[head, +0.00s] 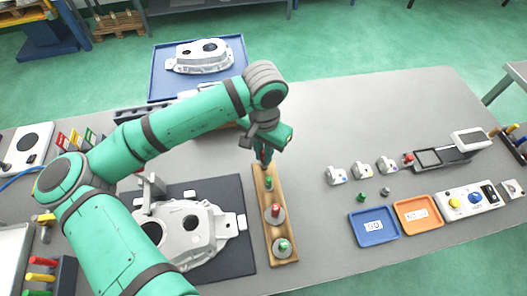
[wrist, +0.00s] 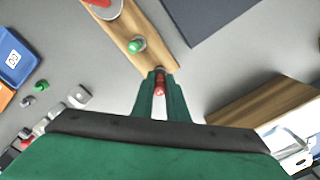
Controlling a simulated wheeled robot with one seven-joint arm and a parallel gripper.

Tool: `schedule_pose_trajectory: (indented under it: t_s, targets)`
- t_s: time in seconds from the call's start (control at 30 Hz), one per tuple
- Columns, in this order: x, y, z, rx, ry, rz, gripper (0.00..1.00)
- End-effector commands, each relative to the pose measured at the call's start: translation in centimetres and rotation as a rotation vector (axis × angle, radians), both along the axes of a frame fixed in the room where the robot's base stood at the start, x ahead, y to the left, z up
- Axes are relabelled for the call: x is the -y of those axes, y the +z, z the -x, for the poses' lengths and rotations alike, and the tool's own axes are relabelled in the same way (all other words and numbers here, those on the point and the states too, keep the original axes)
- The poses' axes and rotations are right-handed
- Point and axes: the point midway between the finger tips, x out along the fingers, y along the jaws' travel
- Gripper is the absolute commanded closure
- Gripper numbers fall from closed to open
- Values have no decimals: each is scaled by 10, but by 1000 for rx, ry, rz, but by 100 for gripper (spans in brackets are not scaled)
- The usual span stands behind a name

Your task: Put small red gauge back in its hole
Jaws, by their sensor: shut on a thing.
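My gripper (head: 263,160) is shut on the small red gauge, at the far end of the wooden gauge board (head: 261,188). In the wrist view the red gauge (wrist: 160,86) shows between the two green fingers (wrist: 160,92), by the end of the board (wrist: 146,56). The hole under it is hidden, and I cannot tell whether the gauge's lower end is in it or above it. A small green gauge (head: 268,182) stands just nearer on the board, followed by a larger red gauge (head: 276,211) and a larger green one (head: 284,245).
A casting (head: 190,235) lies on a dark mat (head: 236,256) left of the board. To the right are a blue tray (head: 374,238), an orange tray (head: 405,226) and several small white blocks (head: 337,175). The table between board and blocks is clear.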

Motion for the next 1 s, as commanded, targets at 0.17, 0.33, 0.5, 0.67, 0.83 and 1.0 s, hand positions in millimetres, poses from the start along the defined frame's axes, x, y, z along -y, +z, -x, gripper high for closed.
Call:
schedule_pose_trajectory:
  t_s: [0.17,0.33,0.5,0.67,0.83,1.0]
  targets:
    - [0,-4,0,-1,-1,0,100]
    - [0,-8,0,-1,0,0,100]
    - [-1,-11,0,0,2,0,100]
    - [-1,-15,0,-1,2,1,100]
    - [0,-18,0,-1,2,0,100]
    - [-1,-22,0,-1,2,1,100]
